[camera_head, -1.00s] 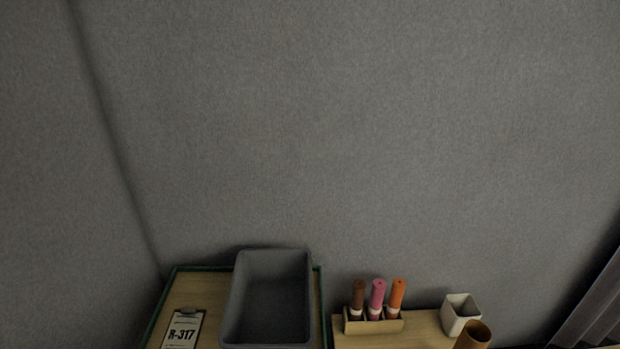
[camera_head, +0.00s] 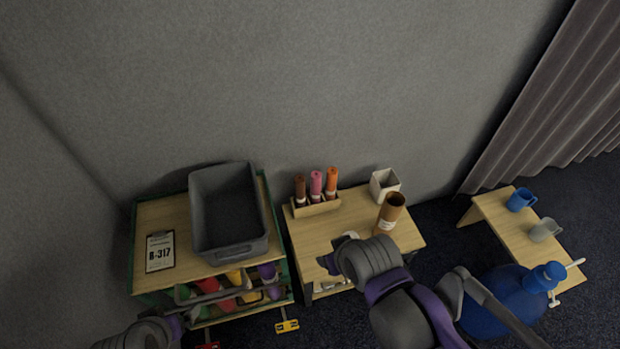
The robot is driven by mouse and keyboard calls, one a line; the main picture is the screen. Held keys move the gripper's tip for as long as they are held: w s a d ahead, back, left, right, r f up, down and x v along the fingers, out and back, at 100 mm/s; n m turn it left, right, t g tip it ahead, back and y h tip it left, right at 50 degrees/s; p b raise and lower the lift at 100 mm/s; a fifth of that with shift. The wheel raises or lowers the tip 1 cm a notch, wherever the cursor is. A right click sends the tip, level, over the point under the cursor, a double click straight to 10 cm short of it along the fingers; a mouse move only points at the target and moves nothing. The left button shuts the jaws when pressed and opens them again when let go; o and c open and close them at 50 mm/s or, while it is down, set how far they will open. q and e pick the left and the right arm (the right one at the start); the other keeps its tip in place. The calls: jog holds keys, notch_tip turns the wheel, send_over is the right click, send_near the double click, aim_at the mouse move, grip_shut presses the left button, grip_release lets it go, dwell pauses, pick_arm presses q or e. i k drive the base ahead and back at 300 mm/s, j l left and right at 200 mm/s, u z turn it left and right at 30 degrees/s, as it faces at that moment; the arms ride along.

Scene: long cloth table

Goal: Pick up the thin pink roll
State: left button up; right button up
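The thin pink roll (camera_head: 316,184) stands upright in a small wooden holder (camera_head: 317,208) on the middle table, between a brown roll (camera_head: 300,188) and an orange roll (camera_head: 331,182). My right gripper (camera_head: 330,263) is over the front of that table, below the holder in the picture and apart from the rolls. My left gripper (camera_head: 205,300) is at the lower left, in front of the shelf of coloured rolls. Neither gripper's opening shows clearly.
A grey bin (camera_head: 228,210) and an R-317 clipboard (camera_head: 160,251) lie on the left unit.

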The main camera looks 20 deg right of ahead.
aim_at(316, 176)
jog(key=k+l, duration=0.2)
jog(key=l, duration=0.15)
jog(key=k+l, duration=0.2)
jog(key=l, duration=0.15)
jog(key=k+l+z, duration=0.1)
jog(key=l, duration=0.25)
jog(key=k+l, duration=0.3)
jog(key=k+l+z, duration=0.1)
jog(key=l, duration=0.3)
jog(key=l+z, duration=0.2)
jog(key=i+j+z, duration=0.4)
jog(key=i, duration=0.15)
jog(key=i+j+z, duration=0.35)
jog(key=i+j, duration=0.1)
jog(key=i, duration=0.05)
